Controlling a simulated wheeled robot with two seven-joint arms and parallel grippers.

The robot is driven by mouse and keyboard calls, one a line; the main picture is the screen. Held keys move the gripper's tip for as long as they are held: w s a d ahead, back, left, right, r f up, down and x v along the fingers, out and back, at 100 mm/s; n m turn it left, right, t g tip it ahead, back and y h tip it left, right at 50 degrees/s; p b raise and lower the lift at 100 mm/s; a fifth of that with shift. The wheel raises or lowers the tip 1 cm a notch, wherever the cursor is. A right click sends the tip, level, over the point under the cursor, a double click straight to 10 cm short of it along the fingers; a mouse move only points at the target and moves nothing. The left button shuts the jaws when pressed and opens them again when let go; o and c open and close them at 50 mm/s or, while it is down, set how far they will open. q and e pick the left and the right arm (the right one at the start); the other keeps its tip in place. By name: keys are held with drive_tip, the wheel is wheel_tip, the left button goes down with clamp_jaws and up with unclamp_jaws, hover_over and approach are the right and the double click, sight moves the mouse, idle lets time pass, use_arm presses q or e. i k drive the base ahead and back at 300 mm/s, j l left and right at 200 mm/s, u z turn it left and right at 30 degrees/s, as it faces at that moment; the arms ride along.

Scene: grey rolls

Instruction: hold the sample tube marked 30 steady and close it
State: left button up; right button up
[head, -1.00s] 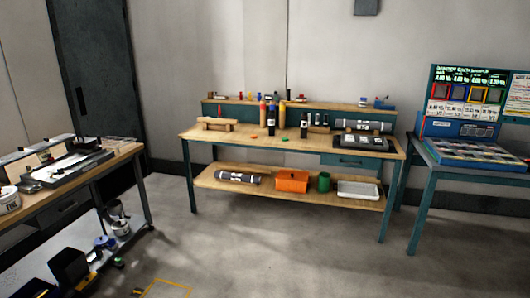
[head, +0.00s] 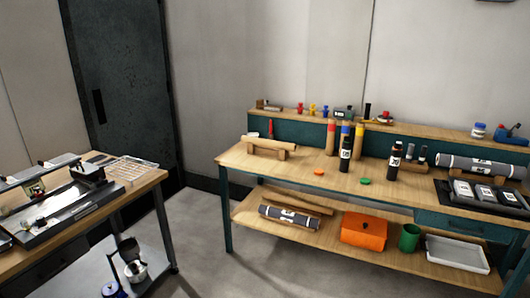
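Two dark upright tubes with white number labels stand on the wooden workbench (head: 236,158): a left tube (head: 346,150) and a right tube (head: 394,162). The labels are too small to read surely, so I cannot tell which is marked 30. An orange disc (head: 319,171) and a green disc (head: 365,181), which look like caps, lie flat on the bench near the left tube. Brown tubes with red, blue and yellow bands (head: 331,138) stand behind. Neither of my grippers is in view.
A grey roll (head: 480,166) lies at the bench's right, behind a dark tray (head: 484,201) of labelled blocks. A wooden stand (head: 268,147) is at left. The lower shelf holds another roll (head: 290,217), an orange box (head: 364,231) and a green cup (head: 410,237). A side table (head: 130,189) stands left; floor between is clear.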

sight(393, 165)
drive_tip(key=i+j+z, duration=0.1)
drive_tip(key=i+z, duration=0.25)
drive_tip(key=i, duration=0.15)
drive_tip(key=i+j+z, duration=0.35)
drive_tip(key=i, duration=0.15)
drive_tip(key=i+j+z, duration=0.35)
drive_tip(key=i, duration=0.15)
drive_tip(key=i+j+z, duration=0.6)
drive_tip(key=j+z, duration=0.15)
drive_tip(key=i+j+z, duration=0.25)
drive_tip(key=j+z, duration=0.3)
drive_tip(key=j, duration=0.15)
drive_tip(key=i+j+z, duration=0.1)
drive_tip(key=j+z, duration=0.15)
drive_tip(key=j, duration=0.15)
